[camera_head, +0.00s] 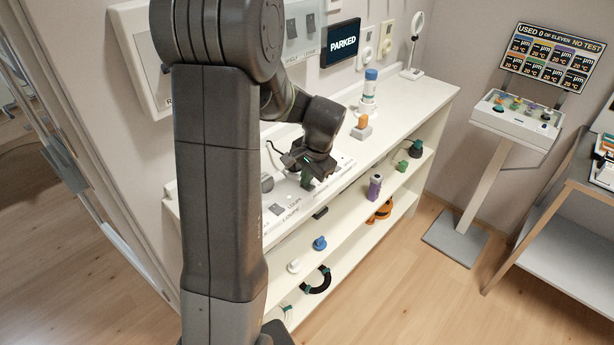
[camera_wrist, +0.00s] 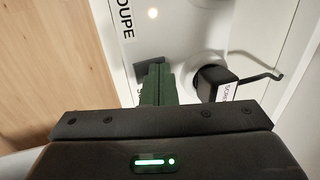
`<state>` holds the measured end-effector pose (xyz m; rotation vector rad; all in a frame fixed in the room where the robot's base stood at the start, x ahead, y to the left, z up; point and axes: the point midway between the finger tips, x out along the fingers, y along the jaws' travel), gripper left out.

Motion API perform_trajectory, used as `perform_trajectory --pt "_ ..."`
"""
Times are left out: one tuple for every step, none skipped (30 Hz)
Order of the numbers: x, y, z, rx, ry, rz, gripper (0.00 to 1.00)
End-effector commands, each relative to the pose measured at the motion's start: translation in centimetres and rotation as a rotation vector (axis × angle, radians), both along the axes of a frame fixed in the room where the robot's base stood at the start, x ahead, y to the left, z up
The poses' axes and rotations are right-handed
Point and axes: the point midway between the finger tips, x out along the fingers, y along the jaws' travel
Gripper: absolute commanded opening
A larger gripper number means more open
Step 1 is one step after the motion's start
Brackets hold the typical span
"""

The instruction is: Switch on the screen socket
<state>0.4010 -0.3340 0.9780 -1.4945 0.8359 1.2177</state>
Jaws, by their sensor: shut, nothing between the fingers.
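My gripper (camera_head: 306,181) is over the white socket panel (camera_head: 279,221) on top of the shelf unit, its green fingers pointing down at it. In the wrist view the fingers (camera_wrist: 156,82) are shut with nothing between them. Just beyond their tips a dark piece shows, mostly hidden by the fingers; whether they touch it I cannot tell. A black plug (camera_wrist: 211,78) with a cable stands to the right of the fingers, beside a partly hidden label starting "SCRE" (camera_wrist: 228,92). Any switch of the screen socket is not clearly visible.
A label ending "OUPE" (camera_wrist: 121,20) and a small bright spot (camera_wrist: 152,13) show on the panel. A wall display (camera_head: 341,43) reads "PARKED". A blue-capped bottle (camera_head: 369,88) and an orange-topped piece (camera_head: 362,124) stand farther along the shelf top.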

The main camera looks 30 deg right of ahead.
Motion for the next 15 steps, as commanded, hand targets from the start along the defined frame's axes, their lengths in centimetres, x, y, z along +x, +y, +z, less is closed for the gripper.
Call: perform_trajectory --pt "-0.2 0.0 -0.2 0.003 0.003 -0.001 0.0" --pt "-0.3 0.0 -0.2 0.004 0.003 -0.001 0.0" --pt "-0.4 0.0 -0.2 0.004 0.003 -0.001 0.0" --pt "-0.6 -0.1 -0.2 0.004 0.003 -0.001 0.0" --pt "-0.7 -0.1 -0.2 0.004 0.003 -0.002 0.0" --pt "-1.0 -0.2 -0.2 0.004 0.004 -0.002 0.0" --pt "-1.1 -0.2 -0.2 0.004 0.004 -0.003 0.0" --pt "-1.3 -0.3 -0.2 0.005 0.005 -0.003 0.0" --pt "-1.4 -0.3 -0.2 0.004 0.005 -0.002 0.0" --pt "-1.5 -0.3 -0.2 0.004 0.005 -0.002 0.0" --pt "-1.6 -0.3 -0.2 0.004 0.005 -0.001 0.0" --pt "-1.7 -0.3 -0.2 0.005 0.006 0.0 0.0" --pt "-1.7 -0.4 -0.2 0.005 0.006 0.0 0.0" --pt "-1.7 -0.4 -0.2 0.005 0.006 0.0 0.0" --pt "-1.7 -0.4 -0.2 0.005 0.006 0.001 0.0"
